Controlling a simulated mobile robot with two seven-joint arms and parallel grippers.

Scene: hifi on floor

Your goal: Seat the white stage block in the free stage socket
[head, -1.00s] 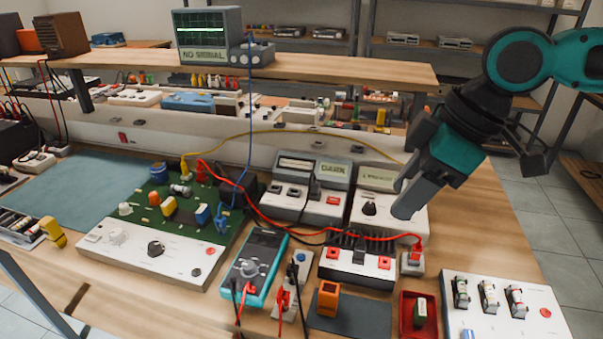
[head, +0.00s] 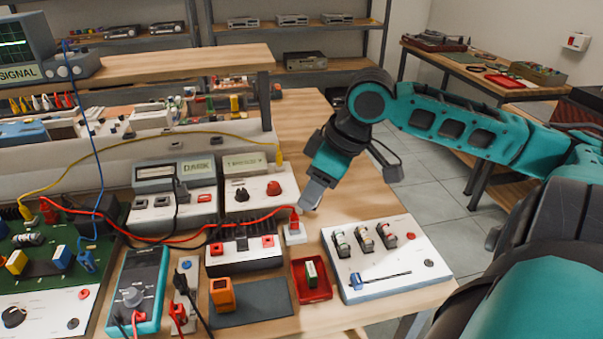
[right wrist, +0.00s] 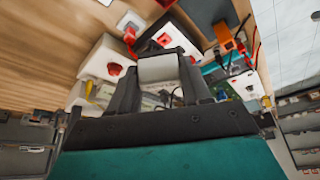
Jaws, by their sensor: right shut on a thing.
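My right gripper (head: 313,192) hangs above the bench, just right of the unit with the red knob. It is shut on a pale block, which looks like the white stage block (right wrist: 158,68), held between the dark fingers in the right wrist view. The fingers hide its sides. The green circuit board (head: 20,246) is at the far left of the head view, partly cut off. It bears a yellow block (head: 16,262) and a blue block (head: 62,257), with a dark strip between them. I cannot tell for sure which spot is the free socket. My left gripper is not in view.
A white jack block (head: 295,236) with a red plug stands below the gripper. Red, yellow and blue leads cross towards the board. A teal multimeter (head: 137,290), an orange block (head: 222,295), a red tray (head: 311,280) and a slider panel (head: 385,262) fill the front.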

